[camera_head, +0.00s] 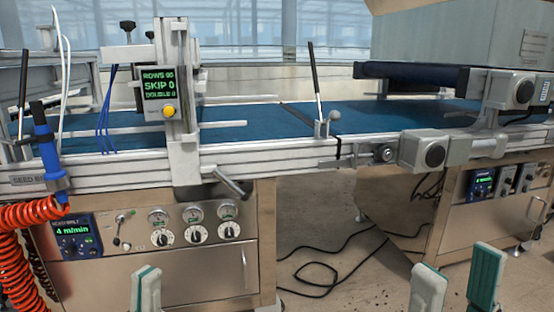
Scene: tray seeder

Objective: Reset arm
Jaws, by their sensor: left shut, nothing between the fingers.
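My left gripper (146,280) shows at the bottom edge, left of centre, in front of the lower steel cabinet. Its pale fingers with green pads are together and hold nothing. My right gripper (459,262) shows at the bottom right. Its two fingers stand well apart with nothing between them. Both grippers are apart from the tray seeder (240,160). The arms behind the fingers are out of view.
A blue conveyor belt (230,132) crosses behind a metal rail. A display (158,85) reads SKIP 0. A coiled red hose (28,212) hangs at left. Control panels (78,238) face me, with a lever (230,184) above. Black cables (320,272) lie on the floor between cabinets.

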